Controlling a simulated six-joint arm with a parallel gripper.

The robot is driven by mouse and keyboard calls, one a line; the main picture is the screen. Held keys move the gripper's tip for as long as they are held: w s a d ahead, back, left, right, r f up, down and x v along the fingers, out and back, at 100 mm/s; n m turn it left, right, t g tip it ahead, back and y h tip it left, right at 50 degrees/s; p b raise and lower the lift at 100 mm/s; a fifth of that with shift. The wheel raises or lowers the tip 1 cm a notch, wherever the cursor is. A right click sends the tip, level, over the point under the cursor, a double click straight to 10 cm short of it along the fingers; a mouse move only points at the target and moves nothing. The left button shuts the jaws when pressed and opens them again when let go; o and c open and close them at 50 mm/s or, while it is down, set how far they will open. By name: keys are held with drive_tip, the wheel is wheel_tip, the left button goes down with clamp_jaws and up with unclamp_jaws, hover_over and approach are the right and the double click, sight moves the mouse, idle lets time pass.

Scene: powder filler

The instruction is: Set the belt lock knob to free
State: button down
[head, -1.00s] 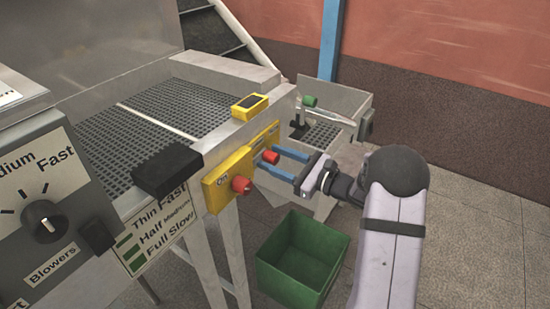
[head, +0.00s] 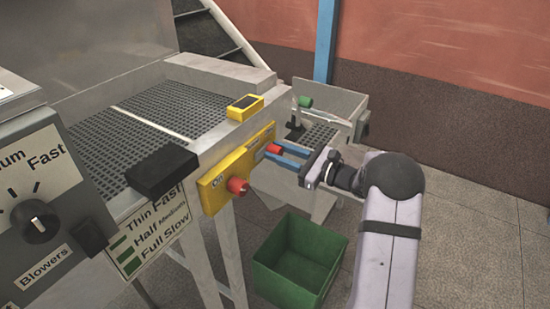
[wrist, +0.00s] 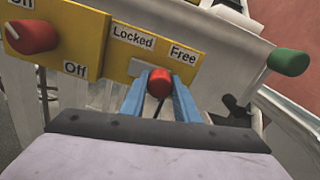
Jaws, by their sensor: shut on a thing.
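The belt lock knob is a round red knob (head: 273,148) on the yellow panel (head: 211,190) at the machine's side. In the wrist view the red knob (wrist: 159,83) sits below the "Locked" label (wrist: 133,36) and the "Free" label (wrist: 183,54), roughly between them. A slot around its stem is mostly hidden. My gripper (head: 277,152) reaches in from the right, its blue fingers shut on the knob, one on each side. In the wrist view the fingers (wrist: 159,90) flank the knob closely.
Another red knob (head: 237,186) with On/Off labels (wrist: 75,69) is left of the lock knob. A green knob (head: 305,102) is on the grey tray part behind. A green bin (head: 296,268) stands on the floor below my gripper.

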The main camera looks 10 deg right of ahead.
drive_tip(key=shift+w+d+r, duration=0.1)
drive_tip(key=shift+d, duration=0.05)
drive_tip(key=c, duration=1.4)
unclamp_jaws()
drive_tip(key=shift+w+d, duration=0.1)
drive_tip(key=shift+b+v, duration=0.8)
drive_tip(key=shift+v, duration=2.9)
